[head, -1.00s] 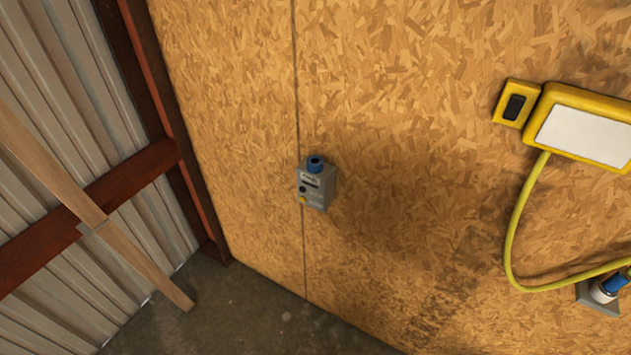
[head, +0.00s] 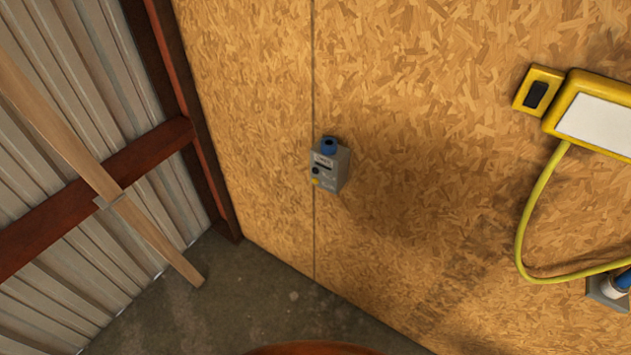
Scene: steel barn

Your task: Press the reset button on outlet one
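A small grey outlet box (head: 330,166) is fixed to the particle-board wall near the middle of the head view. It has a blue round socket cap (head: 328,145) on top. Its left face carries a label, a small black button (head: 315,170) and a small yellow button (head: 316,182). The label text is too small to read, so I cannot tell which outlet number it is. Neither of my grippers shows in this view.
At the right, a yellow-framed white panel (head: 598,122) with a yellow switch box (head: 537,90) hangs on the wall. A yellow cable (head: 522,225) runs from it to a blue and white plug (head: 622,281) in another grey box. Red steel beams and a wooden plank (head: 150,237) stand left. Concrete floor (head: 265,290) is clear.

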